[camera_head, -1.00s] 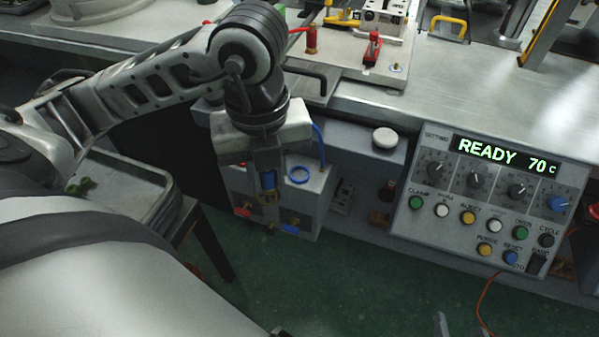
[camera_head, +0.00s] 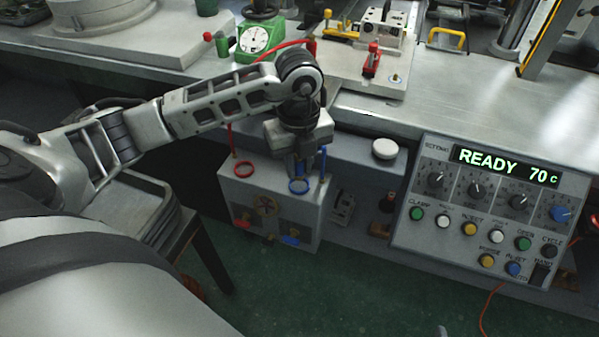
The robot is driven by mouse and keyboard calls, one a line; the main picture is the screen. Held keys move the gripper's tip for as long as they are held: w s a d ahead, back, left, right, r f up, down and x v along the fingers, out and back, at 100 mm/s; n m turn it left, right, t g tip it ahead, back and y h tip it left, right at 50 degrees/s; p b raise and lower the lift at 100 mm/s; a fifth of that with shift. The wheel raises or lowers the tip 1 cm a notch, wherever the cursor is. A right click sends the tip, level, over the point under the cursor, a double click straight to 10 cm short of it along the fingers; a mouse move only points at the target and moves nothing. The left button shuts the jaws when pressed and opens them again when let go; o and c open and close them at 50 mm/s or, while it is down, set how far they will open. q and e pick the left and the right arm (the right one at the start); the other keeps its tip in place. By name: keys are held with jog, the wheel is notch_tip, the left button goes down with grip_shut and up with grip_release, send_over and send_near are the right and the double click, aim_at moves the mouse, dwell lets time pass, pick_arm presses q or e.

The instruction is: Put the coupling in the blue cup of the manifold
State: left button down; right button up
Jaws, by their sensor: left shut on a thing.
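The manifold (camera_head: 285,207) is a grey box below the bench edge. On its top are a red ring-shaped cup (camera_head: 243,169) at the left and a blue ring-shaped cup (camera_head: 299,186) at the right. My left gripper (camera_head: 301,174) points down directly above the blue cup, shut on the coupling (camera_head: 299,167). Only a small bluish part of the coupling shows between the fingers. I cannot tell whether its lower end is inside the cup or just over it. My right gripper is not in view.
A blue hose (camera_head: 323,162) rises close to the right of my gripper, and a red hose (camera_head: 230,140) to its left. The control panel (camera_head: 490,210) reads READY 70 C. A white round knob (camera_head: 385,148) sits on the ledge. A green gauge (camera_head: 257,38) stands on the bench.

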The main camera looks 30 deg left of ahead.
aim_at(300, 174)
pick_arm(q)
notch_tip(300, 174, down, 3)
jog(key=shift+w+f, duration=0.15)
jog(key=shift+f, duration=0.1)
jog(key=shift+f, duration=0.1)
jog(key=c, duration=1.2)
grip_release()
jog(key=shift+c, duration=0.2)
